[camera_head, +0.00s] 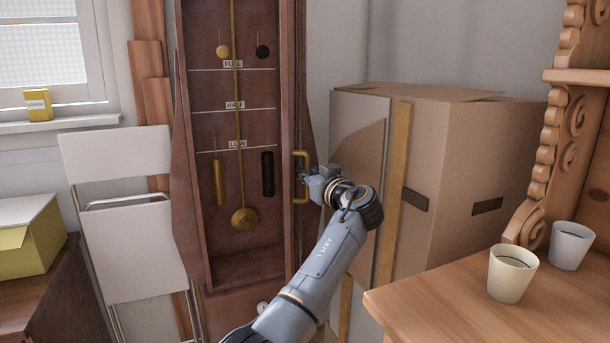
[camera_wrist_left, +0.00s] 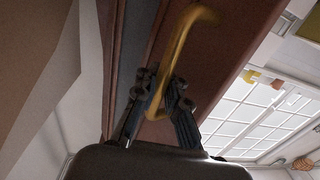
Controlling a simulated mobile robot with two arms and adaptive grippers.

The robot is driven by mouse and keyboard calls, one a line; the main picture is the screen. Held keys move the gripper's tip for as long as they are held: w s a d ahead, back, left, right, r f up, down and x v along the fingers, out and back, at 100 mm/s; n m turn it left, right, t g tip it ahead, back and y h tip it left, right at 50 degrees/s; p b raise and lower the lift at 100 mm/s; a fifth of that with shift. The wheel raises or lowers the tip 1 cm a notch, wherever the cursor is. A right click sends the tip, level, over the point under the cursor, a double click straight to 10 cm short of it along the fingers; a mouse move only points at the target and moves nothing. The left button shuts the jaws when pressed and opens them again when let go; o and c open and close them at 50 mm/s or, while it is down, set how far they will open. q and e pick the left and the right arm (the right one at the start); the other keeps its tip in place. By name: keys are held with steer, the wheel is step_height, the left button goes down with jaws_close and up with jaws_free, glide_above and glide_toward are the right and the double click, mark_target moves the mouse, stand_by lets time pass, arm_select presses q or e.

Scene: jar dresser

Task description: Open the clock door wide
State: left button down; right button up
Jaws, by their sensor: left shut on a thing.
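The tall brown clock case (camera_head: 188,120) stands left of centre in the head view. The brass handle (camera_head: 302,197) is upright on a narrow wooden strip at the case's right side, which looks like the door's edge (camera_head: 288,120). How far the door stands open is unclear. My left gripper (camera_head: 306,174) reaches in from the right of the handle and is shut on it. In the left wrist view the fingers (camera_wrist_left: 168,88) close around the lower part of the curved handle (camera_wrist_left: 184,40), beside brown wood. My right gripper is not in view.
Inside the clock hang a brass pendulum (camera_head: 244,218) and weights. Large cardboard boxes (camera_head: 465,160) stand close on the right. A wooden dresser top (camera_head: 430,300) with two cups (camera_head: 512,274) is at lower right. A folded white chair (camera_head: 120,220) leans on the left.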

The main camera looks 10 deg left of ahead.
arm_select(q)
steer(key=shift+d+f, duration=0.1)
steer(key=shift+f, duration=0.4)
steer(key=c, duration=1.7)
jaws_free()
steer(key=shift+s+r, duration=0.3)
steer(key=shift+r, duration=0.15)
steer(key=shift+w+r, duration=0.1)
steer(key=shift+r, duration=0.3)
step_height(320, 180, up, 9)
steer(key=shift+d+r, duration=0.1)
